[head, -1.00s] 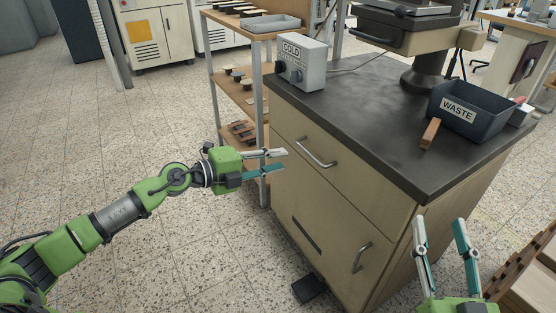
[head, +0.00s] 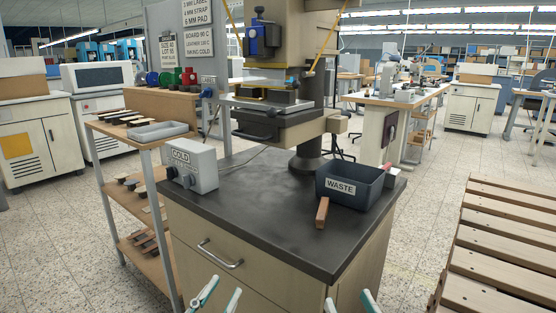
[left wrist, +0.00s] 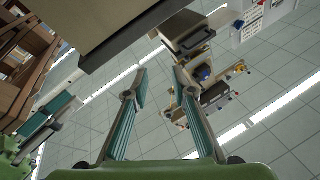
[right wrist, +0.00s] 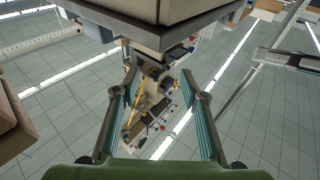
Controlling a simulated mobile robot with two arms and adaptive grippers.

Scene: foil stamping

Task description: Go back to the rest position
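My left gripper (head: 217,296) shows at the bottom edge of the head view, in front of the cabinet's drawer. Its two fingers are apart with nothing between them, as the left wrist view (left wrist: 160,100) also shows. My right gripper (head: 350,299) is at the bottom edge too, further right, in front of the cabinet. Its fingers are apart and empty, also in the right wrist view (right wrist: 163,105). Both grippers stand below the dark worktop (head: 255,215) and point up. Most of both grippers and both arms are hidden below the head view.
The cabinet carries the stamping press (head: 277,117), the COLD box (head: 192,165), the WASTE bin (head: 352,186) and a wooden-handled item (head: 322,212). A shelf rack (head: 143,192) stands at left. Slatted wooden pallets (head: 495,245) stand at right. Floor is clear between cabinet and pallets.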

